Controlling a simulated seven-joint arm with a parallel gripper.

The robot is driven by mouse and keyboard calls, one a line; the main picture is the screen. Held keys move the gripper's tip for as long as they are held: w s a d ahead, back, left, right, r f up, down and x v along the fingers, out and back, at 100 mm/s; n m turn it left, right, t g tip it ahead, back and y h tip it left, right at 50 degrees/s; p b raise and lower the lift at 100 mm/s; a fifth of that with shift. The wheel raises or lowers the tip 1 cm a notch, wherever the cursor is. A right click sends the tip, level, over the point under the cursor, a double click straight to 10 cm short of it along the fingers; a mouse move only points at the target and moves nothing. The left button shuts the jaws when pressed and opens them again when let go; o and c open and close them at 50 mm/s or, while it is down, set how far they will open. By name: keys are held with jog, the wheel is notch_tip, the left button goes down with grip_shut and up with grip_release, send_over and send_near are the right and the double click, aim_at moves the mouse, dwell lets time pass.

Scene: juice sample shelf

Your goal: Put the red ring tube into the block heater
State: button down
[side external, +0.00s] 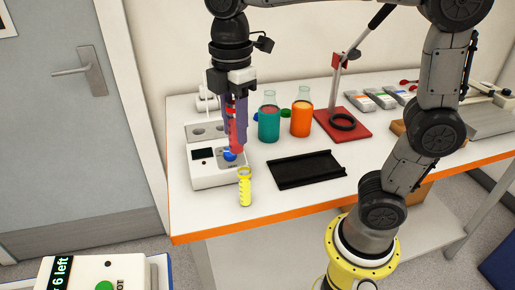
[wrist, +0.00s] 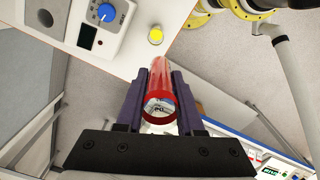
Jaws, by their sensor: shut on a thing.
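My gripper (side external: 237,120) is shut on the red ring tube (side external: 237,142), which hangs roughly upright with its lower end overlapping the heater's blue knob in the side view. In the wrist view the see-through red tube (wrist: 160,82) with its red ring sits between the two purple fingers of my gripper (wrist: 157,95). The white block heater (side external: 205,176) stands at the table's left end, with a dark display and a grey top with holes. Its panel also shows at the top left of the wrist view (wrist: 112,37). The tube is outside the holes.
A yellow tube (side external: 245,190) stands at the front edge, right of the heater. A black tray (side external: 306,170) lies to the right. Teal (side external: 269,124) and orange (side external: 301,121) flasks stand behind it. A red-based stand (side external: 342,124) is farther right.

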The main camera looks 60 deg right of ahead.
jog(key=w+d+r+m, duration=0.1)
jog(key=w+d, duration=0.1)
jog(key=w, duration=0.5)
jog(key=w+d+r+m, duration=0.1)
jog(key=w+d, duration=0.2)
jog(key=w, duration=0.5)
jog(key=w+d+f+m, duration=0.2)
jog(key=w+d+f, duration=0.4)
jog(key=f, duration=0.4)
jog(key=shift+d+f, duration=0.35)
jog(key=shift+d, duration=0.4)
jog(key=shift+w+f, duration=0.1)
jog(key=shift+f, duration=2.2)
jog(key=shift+r, duration=0.15)
jog(key=shift+r, duration=1.85)
